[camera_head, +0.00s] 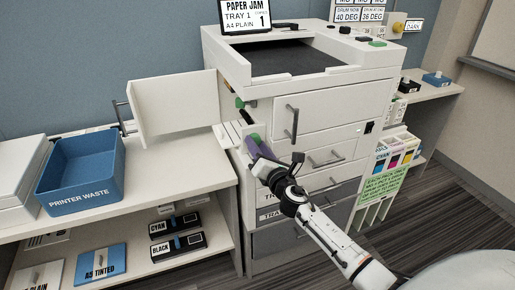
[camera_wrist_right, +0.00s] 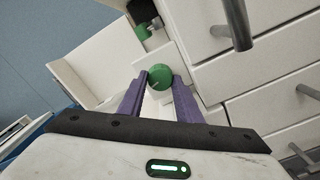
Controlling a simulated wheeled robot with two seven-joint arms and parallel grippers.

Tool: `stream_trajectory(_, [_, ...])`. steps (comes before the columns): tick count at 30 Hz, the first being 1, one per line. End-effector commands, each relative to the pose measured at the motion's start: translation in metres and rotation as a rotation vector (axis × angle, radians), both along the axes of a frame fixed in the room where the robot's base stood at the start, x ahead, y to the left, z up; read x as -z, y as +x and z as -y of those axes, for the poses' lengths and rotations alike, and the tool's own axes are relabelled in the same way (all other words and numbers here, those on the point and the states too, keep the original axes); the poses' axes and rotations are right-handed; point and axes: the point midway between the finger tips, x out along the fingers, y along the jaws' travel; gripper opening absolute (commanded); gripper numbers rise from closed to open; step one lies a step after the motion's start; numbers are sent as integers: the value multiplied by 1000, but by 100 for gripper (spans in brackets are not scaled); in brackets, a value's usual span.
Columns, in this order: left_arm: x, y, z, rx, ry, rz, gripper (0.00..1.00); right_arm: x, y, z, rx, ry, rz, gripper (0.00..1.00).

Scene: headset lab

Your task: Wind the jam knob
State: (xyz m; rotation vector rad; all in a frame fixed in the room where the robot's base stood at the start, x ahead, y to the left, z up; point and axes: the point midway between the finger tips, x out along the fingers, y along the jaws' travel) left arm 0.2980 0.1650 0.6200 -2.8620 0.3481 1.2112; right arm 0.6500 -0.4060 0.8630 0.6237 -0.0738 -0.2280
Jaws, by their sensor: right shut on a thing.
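The green jam knob (camera_wrist_right: 160,76) sits at the edge of the printer's open side, and its round face shows in the right wrist view. My right gripper (camera_wrist_right: 159,82) has its purple fingers on either side of the knob and is shut on it. In the head view the right gripper (camera_head: 254,143) reaches the printer's left front corner, with a bit of green at its tips. The printer (camera_head: 345,105) shows a PAPER JAM screen (camera_head: 246,17). My left gripper is not in view.
The printer's side door (camera_head: 175,108) stands open to the left. A blue PRINTER WASTE bin (camera_head: 82,175) is on the left counter. Another green part (camera_head: 240,103) shows inside the opening. A drawer handle (camera_wrist_right: 238,24) is close right of my fingers.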

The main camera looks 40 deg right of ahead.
Motion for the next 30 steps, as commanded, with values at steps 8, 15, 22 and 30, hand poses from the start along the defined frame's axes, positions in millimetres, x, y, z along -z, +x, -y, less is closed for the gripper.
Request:
stream_trajectory(8, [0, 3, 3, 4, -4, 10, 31, 1, 0, -1, 0, 258, 62, 9])
stream_trajectory(15, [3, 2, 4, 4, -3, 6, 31, 0, 0, 0, 1, 467, 112, 9])
stream_trajectory(22, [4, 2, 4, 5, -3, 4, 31, -1, 0, -1, 0, 623, 150, 9])
stream_trajectory(30, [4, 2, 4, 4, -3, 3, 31, -1, 0, -1, 0, 731, 176, 9])
